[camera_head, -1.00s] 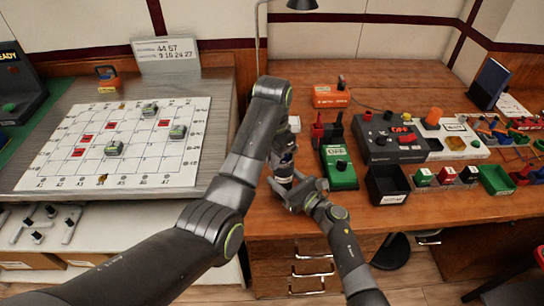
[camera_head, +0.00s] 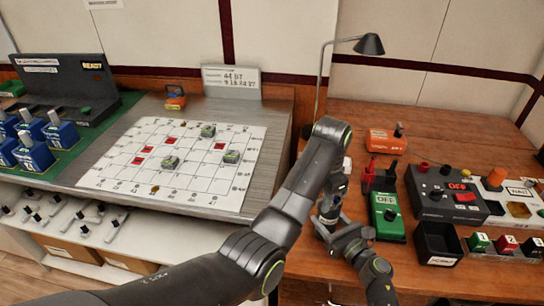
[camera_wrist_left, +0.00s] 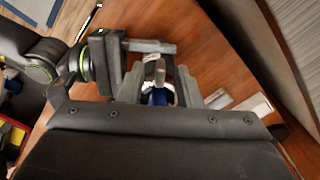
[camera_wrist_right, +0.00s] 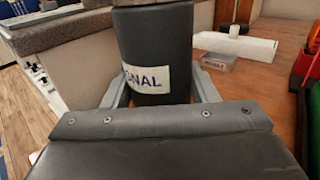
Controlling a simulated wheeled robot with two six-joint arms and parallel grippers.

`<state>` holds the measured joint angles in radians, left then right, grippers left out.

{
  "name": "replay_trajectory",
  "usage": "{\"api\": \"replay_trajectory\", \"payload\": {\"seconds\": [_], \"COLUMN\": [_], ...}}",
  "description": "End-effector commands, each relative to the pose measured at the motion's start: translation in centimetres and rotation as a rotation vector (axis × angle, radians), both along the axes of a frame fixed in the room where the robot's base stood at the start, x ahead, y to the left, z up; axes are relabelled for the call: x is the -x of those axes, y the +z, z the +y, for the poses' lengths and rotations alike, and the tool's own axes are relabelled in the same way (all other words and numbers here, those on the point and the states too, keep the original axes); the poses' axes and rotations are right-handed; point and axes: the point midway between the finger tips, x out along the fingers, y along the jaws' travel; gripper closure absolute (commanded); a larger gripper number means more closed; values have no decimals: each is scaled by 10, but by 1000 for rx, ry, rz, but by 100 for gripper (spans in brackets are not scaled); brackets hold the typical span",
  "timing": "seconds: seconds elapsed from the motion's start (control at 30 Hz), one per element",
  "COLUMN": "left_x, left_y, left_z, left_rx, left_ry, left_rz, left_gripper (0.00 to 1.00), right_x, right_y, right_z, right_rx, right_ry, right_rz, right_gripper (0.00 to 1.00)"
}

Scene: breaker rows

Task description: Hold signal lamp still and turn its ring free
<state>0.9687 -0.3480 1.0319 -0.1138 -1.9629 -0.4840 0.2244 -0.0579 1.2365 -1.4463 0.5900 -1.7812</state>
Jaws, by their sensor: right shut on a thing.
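The signal lamp is a dark upright body (camera_wrist_right: 152,40) with a white label ending in "GNAL" in the right wrist view. My right gripper (camera_wrist_right: 157,92) is shut on it, one finger on each side; in the head view this gripper (camera_head: 328,226) is above the desk's left front. My left gripper (camera_wrist_left: 158,80) points down from above, its fingers apart. Between them, the left wrist view shows a small grey piece and a blue and white part, too small to identify. The ring cannot be made out clearly, and both arms partly hide the lamp in the head view.
A green OFF box (camera_head: 387,226) and a black bin (camera_head: 437,242) stand right of my grippers. Behind are an orange box (camera_head: 380,142) and a desk lamp (camera_head: 369,44). A white grid board (camera_head: 185,185) lies on the left bench.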

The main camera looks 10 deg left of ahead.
Motion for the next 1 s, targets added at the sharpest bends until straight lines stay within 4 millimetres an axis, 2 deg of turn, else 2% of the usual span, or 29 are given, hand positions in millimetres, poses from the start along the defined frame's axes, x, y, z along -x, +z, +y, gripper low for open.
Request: {"api": "replay_trajectory", "payload": {"seconds": [0.27,1.0], "left_x": [-5,-34], "left_y": [0,1], "left_z": [3,8], "left_rx": [-1,-1], "left_ry": [-131,-862], "left_rz": [0,-1], "left_gripper": [69,69], "right_x": [-1,-1], "right_y": [2,2], "right_z": [0,0], "right_rx": [-2,-2], "right_ry": [0,1], "right_rz": [-4,-4], "right_gripper": [88,88]}}
